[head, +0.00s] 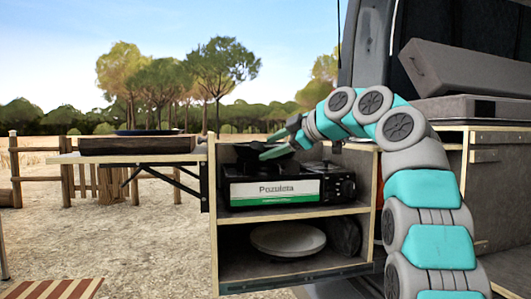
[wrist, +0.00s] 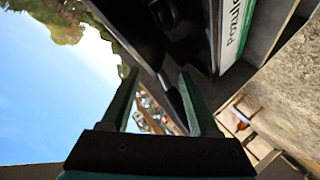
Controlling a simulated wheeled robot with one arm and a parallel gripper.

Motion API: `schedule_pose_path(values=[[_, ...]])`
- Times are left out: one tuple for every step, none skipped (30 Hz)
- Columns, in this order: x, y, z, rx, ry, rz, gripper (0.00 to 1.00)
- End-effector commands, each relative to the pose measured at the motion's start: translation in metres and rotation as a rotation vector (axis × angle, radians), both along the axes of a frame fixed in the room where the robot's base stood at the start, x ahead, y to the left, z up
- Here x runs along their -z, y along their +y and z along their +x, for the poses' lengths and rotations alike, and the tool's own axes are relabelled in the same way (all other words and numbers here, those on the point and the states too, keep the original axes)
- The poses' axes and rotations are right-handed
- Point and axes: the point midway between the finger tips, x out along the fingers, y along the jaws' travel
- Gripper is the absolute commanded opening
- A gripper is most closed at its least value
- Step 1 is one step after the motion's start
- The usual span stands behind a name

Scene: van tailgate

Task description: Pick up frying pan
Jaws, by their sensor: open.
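A black frying pan (head: 247,152) appears to sit on top of the camping stove (head: 275,190), in the upper bay of the wooden cabinet. My gripper (head: 271,145) is at the pan's right side, just above the stove, with its green fingers apart. In the wrist view my gripper (wrist: 158,74) is open. A dark narrow piece, seemingly the pan's handle (wrist: 174,103), shows between the fingers. I cannot tell whether either finger touches it. The fingers partly hide the pan in the head view.
The cabinet's side walls (head: 213,190) frame the stove closely. A pale round dish (head: 288,239) lies on the lower shelf. At left, a fold-out table (head: 90,158) holds a wooden box (head: 135,145) with a dark flat item (head: 147,132) on top. Grey cushions (head: 465,70) lie at right.

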Motion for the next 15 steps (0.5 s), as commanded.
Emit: schedule_pose_path(values=[[0.002, 0.003, 0.003, 0.0, 0.002, -0.001, 0.61], [0.003, 0.006, 0.005, -0.001, 0.003, -0.001, 0.61], [0.005, 0.01, 0.008, -0.001, 0.004, -0.002, 0.61], [0.006, 0.012, 0.011, -0.001, 0.005, -0.002, 0.61], [0.008, 0.015, 0.014, 0.0, 0.004, -0.001, 0.61], [0.01, 0.02, 0.018, 0.0, 0.005, -0.001, 0.61], [0.011, 0.023, 0.021, 0.0, 0.004, 0.0, 0.61], [0.013, 0.027, 0.024, 0.0, 0.005, -0.001, 0.61], [0.015, 0.03, 0.026, 0.0, 0.005, -0.001, 0.61], [0.016, 0.031, 0.028, 0.0, 0.005, -0.001, 0.61], [0.017, 0.032, 0.029, 0.0, 0.005, -0.001, 0.61], [0.018, 0.033, 0.029, 0.0, 0.005, -0.001, 0.61], [0.018, 0.033, 0.029, 0.0, 0.005, -0.001, 0.61], [0.018, 0.033, 0.029, 0.0, 0.005, -0.001, 0.61], [0.018, 0.033, 0.029, 0.0, 0.004, 0.0, 0.61]])
